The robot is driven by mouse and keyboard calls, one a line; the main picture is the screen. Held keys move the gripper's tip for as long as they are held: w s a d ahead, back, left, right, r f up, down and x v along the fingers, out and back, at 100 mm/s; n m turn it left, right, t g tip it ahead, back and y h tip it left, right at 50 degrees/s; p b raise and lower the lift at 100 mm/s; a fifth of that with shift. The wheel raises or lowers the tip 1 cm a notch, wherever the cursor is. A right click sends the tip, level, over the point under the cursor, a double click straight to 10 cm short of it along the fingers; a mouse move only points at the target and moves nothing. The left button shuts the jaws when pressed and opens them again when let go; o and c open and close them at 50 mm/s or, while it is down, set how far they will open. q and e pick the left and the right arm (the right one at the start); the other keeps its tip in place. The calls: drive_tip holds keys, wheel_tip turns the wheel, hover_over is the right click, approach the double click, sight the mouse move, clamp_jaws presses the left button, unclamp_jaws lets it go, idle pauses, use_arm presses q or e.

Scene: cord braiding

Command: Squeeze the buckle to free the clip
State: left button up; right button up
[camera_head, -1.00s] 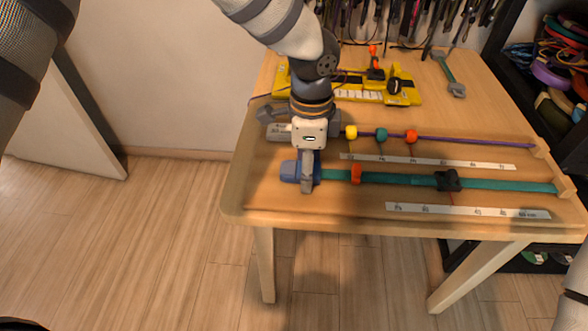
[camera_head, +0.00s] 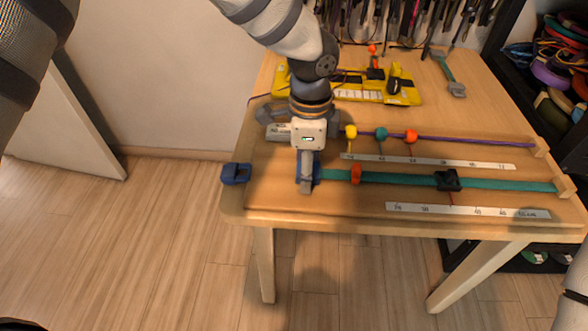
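The blue clip (camera_head: 236,174) lies at the left edge of the table, overlapping the edge and clear of the strap. The blue buckle part (camera_head: 317,172) is at the left end of the teal strap (camera_head: 400,180), mostly hidden by my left gripper. My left gripper (camera_head: 306,186) points down over it, one finger in front of the buckle, the other hidden; it appears closed on the buckle. A wide gap of bare wood lies between the clip and the buckle. My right gripper is out of view; only part of my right arm shows at the right edge.
Yellow tooling (camera_head: 345,87) and a wrench (camera_head: 450,76) lie at the back. The table's front strip is clear.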

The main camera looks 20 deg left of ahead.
use_arm(q)
drive_tip(key=shift+r, duration=0.1)
drive_tip(key=shift+r+p, duration=1)
drive_tip(key=shift+r, duration=2.5)
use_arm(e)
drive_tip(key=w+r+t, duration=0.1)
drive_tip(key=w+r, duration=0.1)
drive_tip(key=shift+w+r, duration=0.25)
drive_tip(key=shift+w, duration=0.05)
use_arm(q)
drive_tip(key=shift+f, duration=0.1)
